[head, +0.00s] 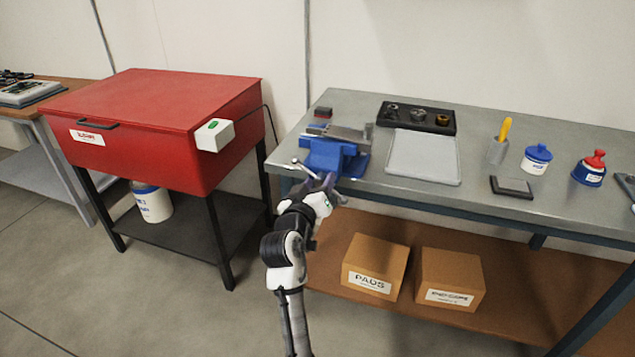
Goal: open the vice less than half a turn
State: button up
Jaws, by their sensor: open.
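A blue vice (333,157) with grey metal jaws sits at the left front corner of the grey workbench (480,200). Its handle (303,168), a thin bar with a light ball end, sticks out at the front left. My gripper (325,182) is at the front of the vice, close to the handle and the screw. Its fingers are small and dark here and partly cover the vice's front. I cannot tell whether they touch the handle. My arm reaches up from the bottom of the view.
A red cabinet (150,110) on a black stand is left of the bench, with a gap between. A grey tray (423,157), a black parts tray (447,122), a yellow-handled brush (504,130) and bottles are on the bench. Boxes (375,265) sit on the lower shelf.

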jog(key=shift+c, duration=0.2)
grip_shut()
